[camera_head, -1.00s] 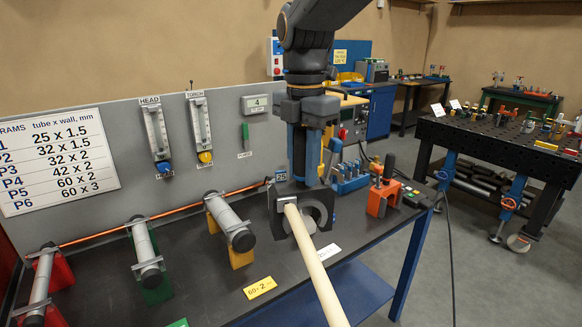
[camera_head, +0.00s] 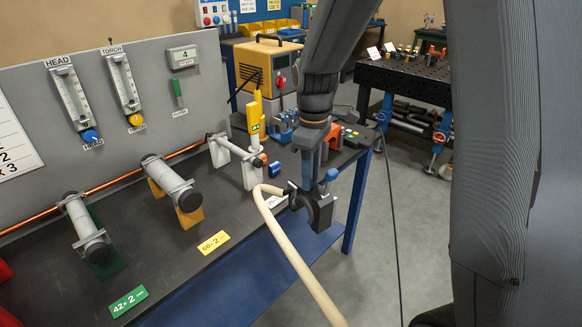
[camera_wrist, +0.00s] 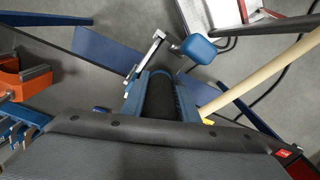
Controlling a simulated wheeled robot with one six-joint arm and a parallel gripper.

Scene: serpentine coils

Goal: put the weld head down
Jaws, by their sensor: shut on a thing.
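In the wrist view, the blue fingers of my gripper (camera_wrist: 158,95) close around a dark part. A blue knob (camera_wrist: 198,48) shows beyond them. A white stand (camera_head: 248,165) with a short tube is left of the head. The head's underside is hidden.
Tubes on green (camera_head: 105,262) and yellow (camera_head: 188,215) supports stand to the left. A yellow power unit (camera_head: 265,65) and an orange clamp (camera_head: 333,137) stand behind.

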